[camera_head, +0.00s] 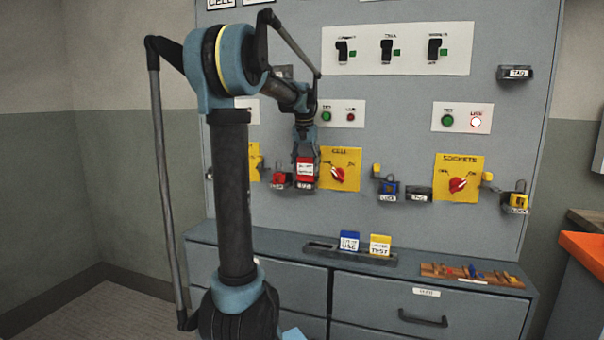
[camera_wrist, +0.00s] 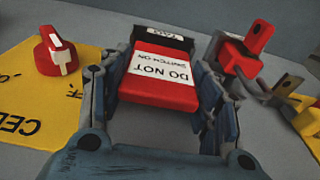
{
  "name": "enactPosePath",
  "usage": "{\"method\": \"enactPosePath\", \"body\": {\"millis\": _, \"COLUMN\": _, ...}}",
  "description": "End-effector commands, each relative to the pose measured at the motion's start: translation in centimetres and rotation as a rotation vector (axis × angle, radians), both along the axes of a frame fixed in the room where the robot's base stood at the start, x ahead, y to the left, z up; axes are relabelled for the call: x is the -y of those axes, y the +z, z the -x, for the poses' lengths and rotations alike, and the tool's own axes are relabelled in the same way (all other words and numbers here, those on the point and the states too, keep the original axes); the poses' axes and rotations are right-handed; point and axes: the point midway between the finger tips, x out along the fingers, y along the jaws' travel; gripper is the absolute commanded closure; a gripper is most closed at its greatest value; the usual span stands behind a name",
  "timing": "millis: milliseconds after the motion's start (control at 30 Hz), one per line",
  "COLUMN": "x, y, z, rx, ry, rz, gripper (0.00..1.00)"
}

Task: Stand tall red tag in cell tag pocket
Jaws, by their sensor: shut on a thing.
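The red tag (camera_head: 305,166) has a white "DO NOT SWITCH ON" label, which the wrist view shows upside down (camera_wrist: 160,75). My gripper (camera_head: 305,150) is shut on it, with one finger on each side in the wrist view (camera_wrist: 166,62). The cell tag pocket (camera_head: 304,186) is a small black holder on the grey board, just left of the yellow CELL switch panel (camera_head: 341,168). In the wrist view the tag's far end meets the pocket (camera_wrist: 163,38). How deep it sits inside cannot be told. The tag looks upright in the head view.
A red padlock (camera_head: 281,180) hangs close left of the pocket. The red CELL knob (camera_wrist: 55,55) is on its other side. Blue (camera_head: 349,241) and yellow (camera_head: 380,245) tags stand in a rack on the cabinet. Another black pocket (camera_head: 418,194) is further right.

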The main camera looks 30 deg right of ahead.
Motion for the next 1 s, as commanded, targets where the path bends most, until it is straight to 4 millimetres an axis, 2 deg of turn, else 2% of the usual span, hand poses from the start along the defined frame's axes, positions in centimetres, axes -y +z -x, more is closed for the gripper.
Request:
{"method": "enactPosePath", "body": {"millis": 200, "x": -0.1, "y": -2.5, "z": 0.0, "rx": 0.000, "ry": 0.002, "rz": 0.000, "gripper": 0.59}}
{"method": "enactPosePath", "body": {"millis": 533, "x": -0.2, "y": -2.7, "z": -0.1, "rx": 0.000, "ry": 0.002, "rz": 0.000, "gripper": 0.59}}
{"method": "enactPosePath", "body": {"millis": 567, "x": -0.2, "y": -2.8, "z": -0.1, "rx": 0.000, "ry": 0.002, "rz": 0.000, "gripper": 0.40}}
{"method": "enactPosePath", "body": {"millis": 633, "x": -0.2, "y": -2.7, "z": 0.0, "rx": 0.000, "ry": 0.002, "rz": 0.000, "gripper": 0.24}}
{"method": "enactPosePath", "body": {"millis": 1000, "x": -0.2, "y": -2.7, "z": -0.1, "rx": 0.000, "ry": 0.002, "rz": 0.000, "gripper": 0.22}}
